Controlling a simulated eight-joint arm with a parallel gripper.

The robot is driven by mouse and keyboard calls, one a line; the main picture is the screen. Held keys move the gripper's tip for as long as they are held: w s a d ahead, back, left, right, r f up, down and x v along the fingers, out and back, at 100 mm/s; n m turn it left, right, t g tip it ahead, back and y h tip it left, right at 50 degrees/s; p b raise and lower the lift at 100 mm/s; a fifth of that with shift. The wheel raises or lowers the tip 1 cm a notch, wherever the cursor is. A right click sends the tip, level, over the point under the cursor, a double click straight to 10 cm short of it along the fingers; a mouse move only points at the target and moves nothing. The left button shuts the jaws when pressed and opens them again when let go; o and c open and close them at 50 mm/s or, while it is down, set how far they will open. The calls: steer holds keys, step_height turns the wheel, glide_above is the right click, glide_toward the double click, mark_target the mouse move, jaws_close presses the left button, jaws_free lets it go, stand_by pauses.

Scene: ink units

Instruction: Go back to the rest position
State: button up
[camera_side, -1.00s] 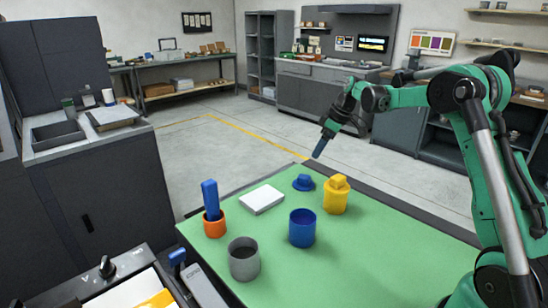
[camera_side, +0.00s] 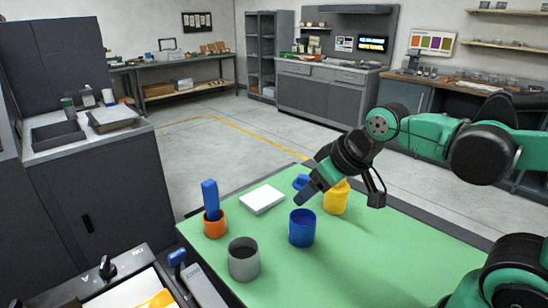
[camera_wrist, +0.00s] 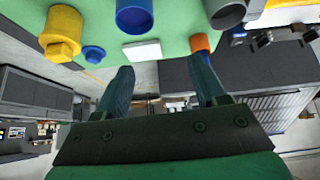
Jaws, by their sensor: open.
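My gripper (camera_side: 305,193) is above the green table in the side view, tilted down to the left over the blue cup (camera_side: 302,229). In the wrist view its two fingers (camera_wrist: 163,88) stand wide apart with nothing between them. The blue cup is open at the top and stands upright. Behind my gripper, a blue lid (camera_side: 300,181) lies on the table and a yellow container (camera_side: 336,198) stands, its top partly hidden. In the wrist view, the yellow container (camera_wrist: 62,30) has its yellow lid on, with the blue lid (camera_wrist: 94,53) beside it.
An orange cup (camera_side: 215,228) holds a blue upright piece (camera_side: 210,195). A grey open cup (camera_side: 243,262) stands at the front, and a white flat block (camera_side: 262,199) lies behind. The green table (camera_side: 370,265) is clear at the right. A dark cabinet (camera_side: 110,200) stands left.

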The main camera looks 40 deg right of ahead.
steer(key=shift+s+a+f, duration=0.45)
steer(key=shift+s+f, duration=0.1)
steer(key=shift+s, duration=0.1)
